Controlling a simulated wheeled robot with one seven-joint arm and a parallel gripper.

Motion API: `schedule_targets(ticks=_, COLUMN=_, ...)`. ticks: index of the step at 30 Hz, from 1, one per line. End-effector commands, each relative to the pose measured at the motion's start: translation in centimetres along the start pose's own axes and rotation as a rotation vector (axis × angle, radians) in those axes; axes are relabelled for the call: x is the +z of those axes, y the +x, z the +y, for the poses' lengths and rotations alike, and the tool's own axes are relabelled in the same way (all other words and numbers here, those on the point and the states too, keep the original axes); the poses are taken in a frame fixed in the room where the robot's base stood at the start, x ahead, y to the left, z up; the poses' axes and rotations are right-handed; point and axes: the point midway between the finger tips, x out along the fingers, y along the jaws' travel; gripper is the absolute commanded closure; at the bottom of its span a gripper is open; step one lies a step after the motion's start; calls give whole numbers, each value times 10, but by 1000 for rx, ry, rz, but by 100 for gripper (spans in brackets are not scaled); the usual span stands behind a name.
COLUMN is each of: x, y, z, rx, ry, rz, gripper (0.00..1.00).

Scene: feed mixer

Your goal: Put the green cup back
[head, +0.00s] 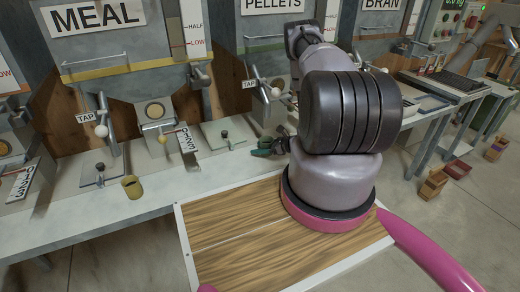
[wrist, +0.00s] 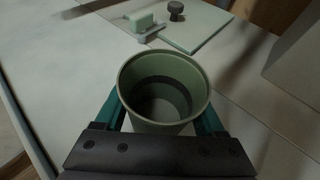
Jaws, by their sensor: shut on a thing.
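The green cup (wrist: 140,112) is a round, open-topped cup, upright in the wrist view with a dark band inside. My gripper (wrist: 162,118) is shut on it, with one teal finger on each side. In the head view my gripper (head: 264,151) is beyond my arm, low over the counter near the PELLETS hopper. The cup (head: 266,142) shows there only small and partly hidden. I cannot tell whether its base touches the counter.
An olive-yellow cup (head: 132,187) stands on the counter (head: 90,220) at the left. Taps and plates with knobs (head: 225,134) line the back under the hoppers. A plate with a dark knob (wrist: 200,28) lies just beyond the held cup. Small boxes (head: 432,185) stand on the floor at right.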

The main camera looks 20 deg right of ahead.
Motion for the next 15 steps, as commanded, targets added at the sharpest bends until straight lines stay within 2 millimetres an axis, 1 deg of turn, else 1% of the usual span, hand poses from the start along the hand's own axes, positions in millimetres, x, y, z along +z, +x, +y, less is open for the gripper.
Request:
schedule_targets(ticks=2, x=-5, y=3, z=0, rx=1, ry=-1, rz=-1, gripper=85)
schedule_targets(ticks=8, x=-5, y=2, z=0, rx=0, ry=-1, rz=-1, gripper=85)
schedule_targets(ticks=12, x=-8, y=4, z=0, rx=0, ry=-1, rz=-1, gripper=85)
schedule_targets(ticks=13, x=-9, y=4, z=0, rx=0, ry=-1, rz=-1, gripper=25)
schedule_targets(ticks=15, x=-8, y=4, z=0, rx=0, ry=-1, rz=-1, gripper=0)
